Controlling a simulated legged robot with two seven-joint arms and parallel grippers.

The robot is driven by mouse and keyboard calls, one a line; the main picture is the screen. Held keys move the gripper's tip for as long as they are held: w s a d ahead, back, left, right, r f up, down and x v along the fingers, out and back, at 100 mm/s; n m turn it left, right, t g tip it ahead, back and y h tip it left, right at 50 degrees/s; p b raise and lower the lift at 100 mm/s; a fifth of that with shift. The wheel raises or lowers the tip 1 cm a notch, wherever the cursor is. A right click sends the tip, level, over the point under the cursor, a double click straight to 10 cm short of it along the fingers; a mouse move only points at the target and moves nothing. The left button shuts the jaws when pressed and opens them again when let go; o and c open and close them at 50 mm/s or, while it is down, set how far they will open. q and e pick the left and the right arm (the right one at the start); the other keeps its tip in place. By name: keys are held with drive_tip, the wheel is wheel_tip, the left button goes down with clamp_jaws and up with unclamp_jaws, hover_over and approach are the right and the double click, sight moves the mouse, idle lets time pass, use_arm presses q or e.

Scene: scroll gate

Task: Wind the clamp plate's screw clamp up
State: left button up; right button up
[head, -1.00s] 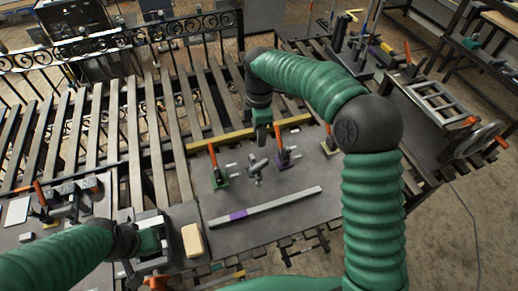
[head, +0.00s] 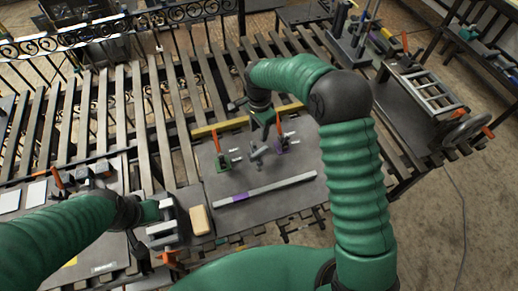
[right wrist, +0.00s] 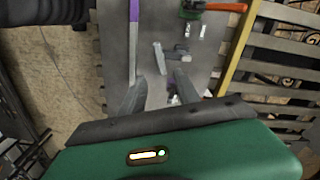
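The clamp plate (head: 235,222) is a dark flat panel on the slatted bench. A small grey screw clamp with a crossbar (head: 258,154) stands near its middle; it also shows in the right wrist view (right wrist: 161,58). A green-based toggle clamp (head: 222,162) and a purple-based one (head: 281,146), both with orange handles, flank it. My right gripper (head: 266,132) hangs just beyond the screw clamp. Its fingers (right wrist: 158,84) stand apart, with nothing seen between them. My left gripper (head: 154,212) is by a grey vise-like block; its fingers cannot be made out.
A grey bar with a purple band (head: 262,191) lies along the plate's near side. A yellow strip (head: 221,126) edges the far side. A tan block (head: 200,220) stands left of the plate. A wheeled rack device (head: 432,92) stands at right.

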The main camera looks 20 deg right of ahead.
sight(259, 151)
wheel_tip(259, 151, down, 13)
drive_tip(key=p, duration=0.4)
drive_tip(key=shift+p, duration=0.4)
drive_tip(key=shift+f, duration=0.4)
clamp_jaws()
